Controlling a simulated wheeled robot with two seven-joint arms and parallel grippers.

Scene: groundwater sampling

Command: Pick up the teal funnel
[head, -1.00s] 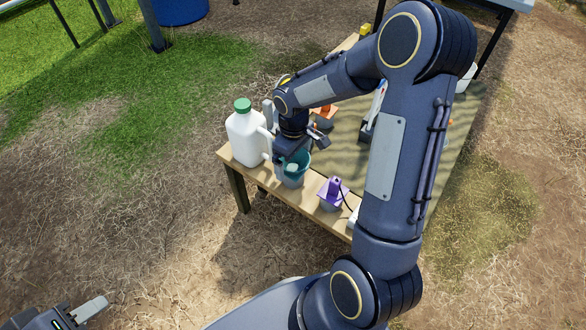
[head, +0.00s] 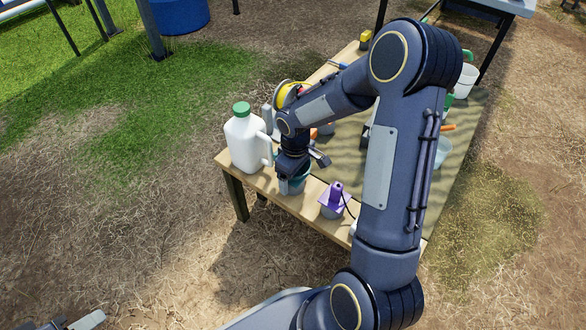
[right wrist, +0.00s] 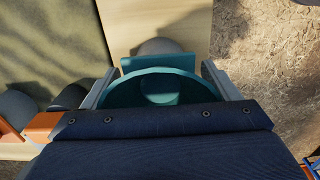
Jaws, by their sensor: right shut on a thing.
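The teal funnel (head: 300,169) is at the near left end of the wooden table, mostly hidden in the head view by my right gripper (head: 296,180). In the right wrist view the funnel (right wrist: 160,78) lies between the two fingers, its wide round rim towards the camera, with a grey rounded thing (right wrist: 158,46) beyond it. My right gripper (right wrist: 166,82) is shut on the funnel. Whether the funnel is clear of what is under it cannot be told.
A white jug with a green cap (head: 245,140) stands close left of my right gripper. A purple funnel-like piece (head: 335,194) on a grey cup stands close right. The wooden table (head: 290,201) has a green mat (head: 345,154). An orange thing (right wrist: 43,127) shows in the wrist view.

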